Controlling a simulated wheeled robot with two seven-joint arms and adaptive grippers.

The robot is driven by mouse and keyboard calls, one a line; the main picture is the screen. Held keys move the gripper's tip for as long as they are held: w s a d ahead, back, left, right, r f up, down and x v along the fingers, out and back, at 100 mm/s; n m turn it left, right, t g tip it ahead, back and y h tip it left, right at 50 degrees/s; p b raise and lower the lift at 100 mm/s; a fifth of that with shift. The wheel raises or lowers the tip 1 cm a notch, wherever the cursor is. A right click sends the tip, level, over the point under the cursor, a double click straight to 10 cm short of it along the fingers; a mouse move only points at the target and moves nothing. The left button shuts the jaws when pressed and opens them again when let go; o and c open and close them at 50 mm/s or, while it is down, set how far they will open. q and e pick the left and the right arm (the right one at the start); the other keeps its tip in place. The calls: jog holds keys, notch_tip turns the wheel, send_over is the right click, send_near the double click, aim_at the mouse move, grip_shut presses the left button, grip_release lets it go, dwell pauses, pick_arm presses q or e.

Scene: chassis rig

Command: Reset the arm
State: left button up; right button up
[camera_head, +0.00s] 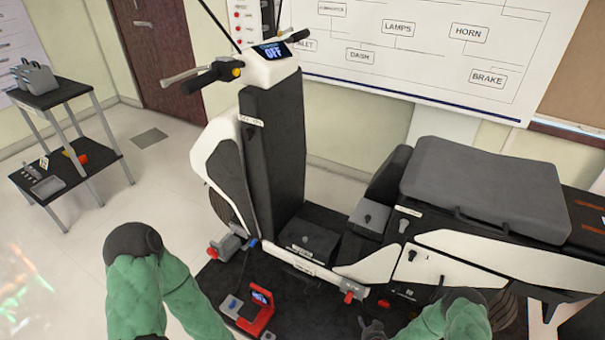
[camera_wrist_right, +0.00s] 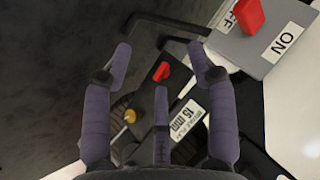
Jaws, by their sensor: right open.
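My right gripper (camera_head: 372,328) shows at the bottom edge of the head view, low beside the scooter (camera_head: 273,150). In the right wrist view its fingers (camera_wrist_right: 160,62) are spread apart with nothing held between them. Beyond the fingers are a red part (camera_wrist_right: 161,71), a brass-coloured knob (camera_wrist_right: 130,116) and a label reading 15 mm (camera_wrist_right: 186,119). A grey plate marked OFF and ON with a red switch (camera_wrist_right: 247,14) is just up and right of the fingertips. My left arm's green sleeve is at the lower left of the head view; its gripper is out of frame.
A red device with a small screen (camera_head: 257,311) stands on the dark platform (camera_head: 215,283) beneath the scooter. A grey seat (camera_head: 485,188) tops the scooter's rear. A two-shelf cart (camera_head: 65,93) stands far left. Floor between cart and scooter is clear.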

jog(key=s+a+r+n+g+y+p, duration=0.1)
jog(key=s+a+r+n+g+y, duration=0.1)
jog(key=s+a+r, duration=0.5)
jog(key=s+a+r+n+g+y+p, duration=0.2)
jog(key=s+a+r+n+g, duration=0.2)
jog(key=s+a+r+g, duration=0.3)
jog(key=s+a+r, duration=0.1)
jog(key=s+r, duration=0.4)
jog(key=s, duration=0.1)
jog(key=shift+s+r, duration=0.35)
jog(key=shift+r, duration=0.05)
grip_shut()
